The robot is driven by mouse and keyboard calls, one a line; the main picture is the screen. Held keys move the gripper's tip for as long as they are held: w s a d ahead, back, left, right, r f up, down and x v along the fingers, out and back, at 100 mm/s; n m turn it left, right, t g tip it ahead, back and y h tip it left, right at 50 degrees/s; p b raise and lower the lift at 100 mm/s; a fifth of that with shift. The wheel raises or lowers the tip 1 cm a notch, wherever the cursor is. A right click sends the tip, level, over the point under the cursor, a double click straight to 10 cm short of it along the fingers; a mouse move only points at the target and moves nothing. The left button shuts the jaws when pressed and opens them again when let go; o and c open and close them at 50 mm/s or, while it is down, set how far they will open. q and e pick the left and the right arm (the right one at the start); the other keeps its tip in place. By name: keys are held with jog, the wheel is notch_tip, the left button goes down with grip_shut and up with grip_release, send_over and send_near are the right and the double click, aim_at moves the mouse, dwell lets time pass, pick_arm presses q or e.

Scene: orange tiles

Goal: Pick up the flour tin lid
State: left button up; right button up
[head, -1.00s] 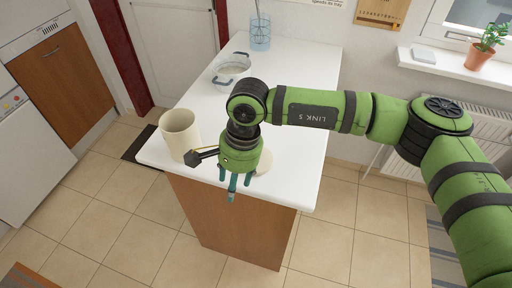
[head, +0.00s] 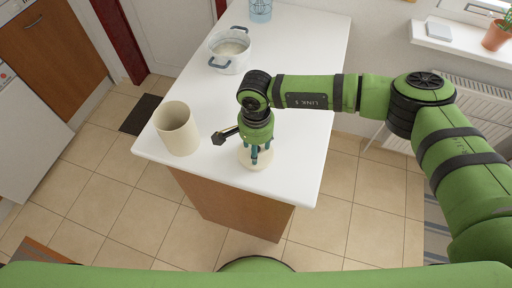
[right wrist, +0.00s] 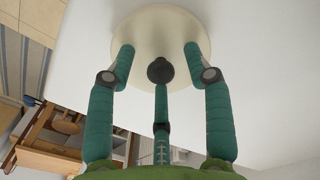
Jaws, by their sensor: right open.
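The flour tin lid (head: 246,163) is a cream disc lying flat on the white counter, near its front edge. In the right wrist view the lid (right wrist: 150,22) shows a dark round knob (right wrist: 160,70) at its middle. My right gripper (head: 258,158) is directly over the lid, pointing down. In the right wrist view its teal fingers (right wrist: 160,75) are open and spread around the knob; I cannot tell whether any finger touches it. The cream flour tin (head: 177,130) stands open to the left on the counter. My left gripper is not in view.
A pot with blue handles (head: 230,50) and a blue wire holder (head: 260,10) stand farther back on the counter (head: 300,60). The counter's front edge is close to the lid. The counter right of the lid is clear.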

jog(key=c, duration=0.7)
jog(key=shift+c, duration=1.2)
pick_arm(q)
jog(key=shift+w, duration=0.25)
